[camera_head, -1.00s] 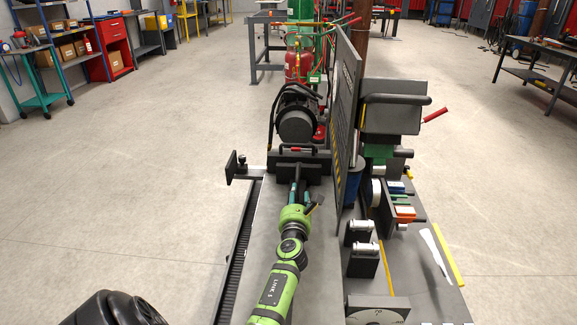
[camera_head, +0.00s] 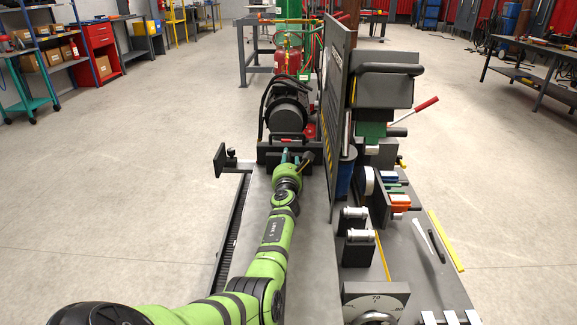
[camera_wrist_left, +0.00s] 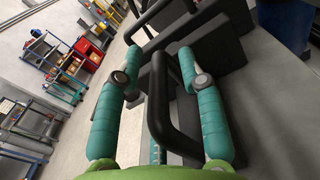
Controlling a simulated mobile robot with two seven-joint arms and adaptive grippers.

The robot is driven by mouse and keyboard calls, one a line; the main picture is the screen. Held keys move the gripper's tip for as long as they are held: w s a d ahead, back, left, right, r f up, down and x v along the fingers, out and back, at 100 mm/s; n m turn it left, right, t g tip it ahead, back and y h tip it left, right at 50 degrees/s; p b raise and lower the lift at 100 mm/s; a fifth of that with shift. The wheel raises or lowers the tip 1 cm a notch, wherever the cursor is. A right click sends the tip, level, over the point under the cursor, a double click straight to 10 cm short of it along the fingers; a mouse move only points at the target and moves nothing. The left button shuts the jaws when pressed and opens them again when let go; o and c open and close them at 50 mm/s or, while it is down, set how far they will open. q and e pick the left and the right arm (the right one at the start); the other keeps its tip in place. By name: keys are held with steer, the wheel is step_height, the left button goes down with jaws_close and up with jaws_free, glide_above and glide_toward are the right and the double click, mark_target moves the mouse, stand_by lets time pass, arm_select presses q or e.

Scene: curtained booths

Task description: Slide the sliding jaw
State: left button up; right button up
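The sliding jaw appears to be the dark block (camera_head: 268,154) across the bench, in front of the black motor unit. A black bar handle (camera_wrist_left: 158,105) on it shows large in the left wrist view. My left gripper (camera_head: 291,157) has reached the block in the head view. It also shows in the left wrist view (camera_wrist_left: 160,58), with its teal fingers spread, one on each side of the handle. Gaps show between handle and fingers, so the gripper is open around it. The gripper partly hides the handle in the head view. My right gripper is out of view.
A tall dark panel (camera_head: 339,110) stands close to the right of my left arm. A toothed rail (camera_head: 232,235) runs along the bench's left edge, with an upright plate (camera_head: 220,160) at its far end. The motor unit (camera_head: 287,108) stands behind the block.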

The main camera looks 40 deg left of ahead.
arm_select(q)
steer(key=shift+w+a, duration=0.2)
jaws_close()
